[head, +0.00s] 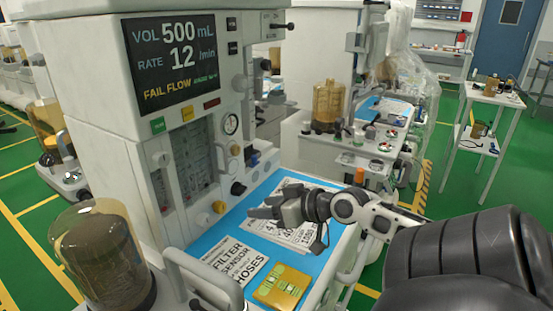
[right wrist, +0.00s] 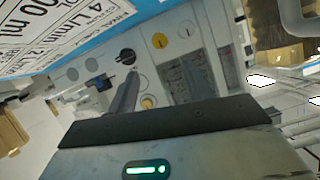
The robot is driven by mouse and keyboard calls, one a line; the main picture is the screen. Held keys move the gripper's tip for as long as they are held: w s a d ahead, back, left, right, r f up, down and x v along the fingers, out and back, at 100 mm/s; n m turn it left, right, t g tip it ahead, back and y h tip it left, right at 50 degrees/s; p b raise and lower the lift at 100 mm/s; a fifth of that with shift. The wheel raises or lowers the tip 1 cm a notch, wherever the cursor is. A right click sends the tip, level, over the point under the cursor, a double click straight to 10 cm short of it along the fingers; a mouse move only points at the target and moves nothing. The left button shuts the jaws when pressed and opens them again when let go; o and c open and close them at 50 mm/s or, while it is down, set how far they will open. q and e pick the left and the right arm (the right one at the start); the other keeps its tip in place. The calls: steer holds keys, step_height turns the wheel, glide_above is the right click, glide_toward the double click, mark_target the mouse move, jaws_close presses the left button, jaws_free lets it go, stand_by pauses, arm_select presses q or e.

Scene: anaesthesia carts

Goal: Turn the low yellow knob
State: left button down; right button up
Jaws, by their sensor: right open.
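The low yellow knob (head: 218,207) is on the white front panel of the near anaesthesia cart, just above the blue work surface. In the right wrist view the panel appears upside down, and this knob (right wrist: 160,40) shows clear between and beyond my finger directions. My right gripper (head: 264,207) is open and empty above the blue surface. It points at the panel, to the right of the knob and apart from it. The fingers also show in the right wrist view (right wrist: 162,85). My left gripper is not in view.
A black knob (head: 238,188) and a higher yellow knob (head: 236,149) are on the same panel. Printed sheets and a yellow card (head: 282,287) lie on the blue surface (head: 238,216). A grey handle (head: 205,277) stands at the near left, beside an amber canister (head: 98,255).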

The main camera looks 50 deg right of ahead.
steer(key=shift+v, duration=1.25)
